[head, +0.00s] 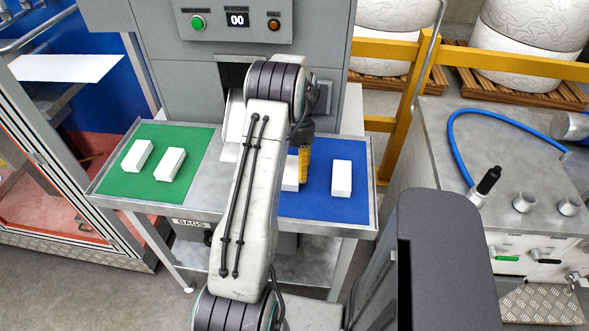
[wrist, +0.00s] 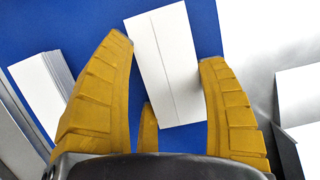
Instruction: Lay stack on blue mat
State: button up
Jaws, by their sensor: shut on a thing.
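The blue mat (head: 318,205) lies on the right part of the steel table, and it fills much of the wrist view (wrist: 80,30). A white stack (wrist: 165,65) sits between the yellow fingers of my gripper (wrist: 166,55), which is shut on it. In the head view this stack (head: 290,173) is over the blue mat and partly hidden by my arm. I cannot tell whether it touches the mat. A second white stack (head: 341,178) lies on the right of the mat; in the wrist view it is at the left (wrist: 42,88).
A green mat (head: 150,190) on the table's left bears two white stacks (head: 137,155) (head: 170,164). A grey machine (head: 180,85) with a display stands behind the table. A yellow rail (head: 395,110) and a grey cabinet with a blue hose (head: 455,120) are at the right.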

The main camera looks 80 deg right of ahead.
jog(key=shift+f, duration=0.15)
jog(key=o, duration=1.2)
jog(key=v, duration=1.2)
